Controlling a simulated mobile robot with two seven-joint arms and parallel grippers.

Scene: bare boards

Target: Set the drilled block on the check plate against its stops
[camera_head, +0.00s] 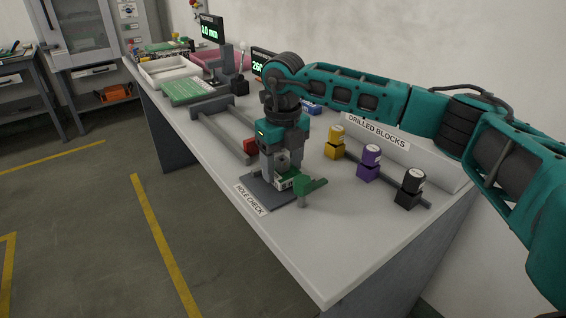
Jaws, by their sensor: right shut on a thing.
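My right gripper (281,170) reaches down over the dark grey check plate (258,190), which carries a "HOLE CHECK" label at the table's front edge. It is shut on a small block, mostly hidden between the fingers; a green part with a white label (286,183) shows at the fingertips, low over the plate. A green piece on a grey post (310,187) stands just right of the fingertips. The stops are hard to make out, and I cannot tell whether the block touches the plate. My left gripper is out of view.
Yellow (335,142), purple (369,162) and black (410,188) blocks stand along a rail by the "DRILLED BLOCKS" sign (377,131). A grey rail frame (218,130), green board (187,91) and white tray (165,71) lie further left. The near right table corner is clear.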

